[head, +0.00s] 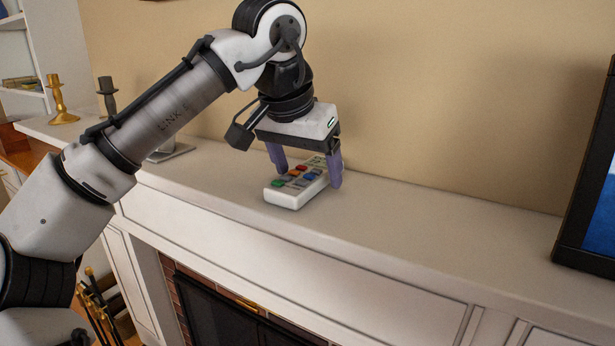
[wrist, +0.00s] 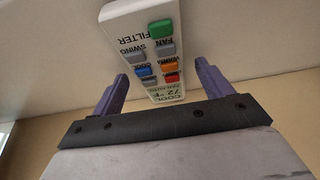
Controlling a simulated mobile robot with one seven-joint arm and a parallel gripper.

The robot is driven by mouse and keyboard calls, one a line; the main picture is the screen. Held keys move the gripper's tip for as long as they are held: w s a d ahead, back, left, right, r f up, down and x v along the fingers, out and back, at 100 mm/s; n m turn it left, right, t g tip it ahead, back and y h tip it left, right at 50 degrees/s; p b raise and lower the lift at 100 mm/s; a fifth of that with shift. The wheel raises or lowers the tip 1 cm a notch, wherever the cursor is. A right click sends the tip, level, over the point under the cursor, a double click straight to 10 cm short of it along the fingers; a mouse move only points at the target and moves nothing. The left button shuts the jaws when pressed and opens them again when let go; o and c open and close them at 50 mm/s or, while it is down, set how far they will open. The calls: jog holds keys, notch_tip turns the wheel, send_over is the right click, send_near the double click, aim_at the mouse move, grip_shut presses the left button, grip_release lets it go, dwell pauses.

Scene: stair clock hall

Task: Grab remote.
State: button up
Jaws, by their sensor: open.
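The remote (head: 286,194) is white with coloured buttons and lies flat on the white mantel shelf (head: 400,216). In the wrist view the remote (wrist: 126,17) shows green, orange, red, blue and grey buttons and a small display end. My gripper (head: 306,176) is open above the shelf, with its purple fingers on either side of the remote's far part. In the wrist view the fingers of my gripper (wrist: 161,80) stand to the left and right of the remote, with a visible gap on each side.
A brass candlestick (head: 59,100) and a dark candlestick (head: 107,95) stand at the left. A dark-framed picture or screen (head: 586,190) stands at the right. A tan wall (head: 430,90) rises behind the shelf. The shelf is clear right of the remote.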

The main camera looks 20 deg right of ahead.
aim_at(307, 173)
jog(key=shift+f, duration=0.15)
jog(key=c, duration=1.1)
jog(key=shift+c, duration=0.2)
notch_tip(307, 173, up, 20)
jog(key=p, duration=0.6)
